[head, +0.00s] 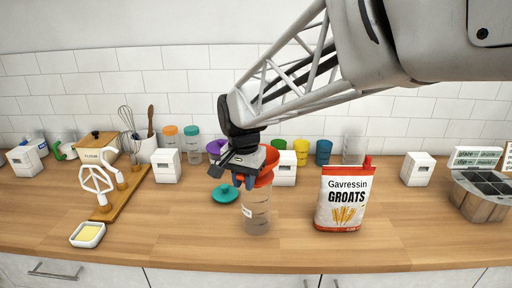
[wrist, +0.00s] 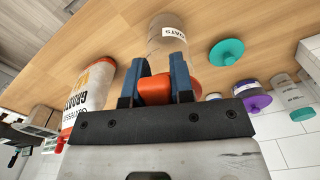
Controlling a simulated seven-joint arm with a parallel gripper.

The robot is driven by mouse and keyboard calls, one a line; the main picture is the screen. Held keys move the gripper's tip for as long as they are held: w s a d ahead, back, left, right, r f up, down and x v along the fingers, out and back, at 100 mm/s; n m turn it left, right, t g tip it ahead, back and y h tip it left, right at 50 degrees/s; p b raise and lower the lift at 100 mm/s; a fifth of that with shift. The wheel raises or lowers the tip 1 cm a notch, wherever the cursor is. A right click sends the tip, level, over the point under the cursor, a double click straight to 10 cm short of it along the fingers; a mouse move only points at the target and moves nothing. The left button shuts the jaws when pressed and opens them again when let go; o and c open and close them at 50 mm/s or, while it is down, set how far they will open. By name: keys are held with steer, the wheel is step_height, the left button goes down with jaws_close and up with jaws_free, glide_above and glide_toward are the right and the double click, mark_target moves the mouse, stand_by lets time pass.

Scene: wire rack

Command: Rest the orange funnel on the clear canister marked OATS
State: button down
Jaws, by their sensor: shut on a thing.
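The orange funnel (head: 265,178) is gripped between the blue fingers of my gripper (head: 243,181); in the wrist view the orange funnel (wrist: 156,89) shows between both fingers (wrist: 160,66). The clear canister (head: 256,214) stands upright on the counter directly below the funnel. Its OATS label is readable in the wrist view, where the canister (wrist: 165,45) lies just beyond the fingertips. The funnel's lower end overlaps the canister's mouth in the head view; I cannot tell whether they touch.
A teal lid (head: 224,194) lies left of the canister. A GROATS bag (head: 343,203) stands to the right. Colored jars and a white block (head: 285,169) stand behind. Counter front is clear.

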steer(key=shift+f, duration=1.8)
stand_by(2.5)
steer(key=c, duration=0.6)
jaws_free()
steer(key=shift+r, duration=0.2)
steer(key=shift+r, duration=3.3)
steer(key=shift+r, duration=0.15)
steer(key=shift+r, duration=3.8)
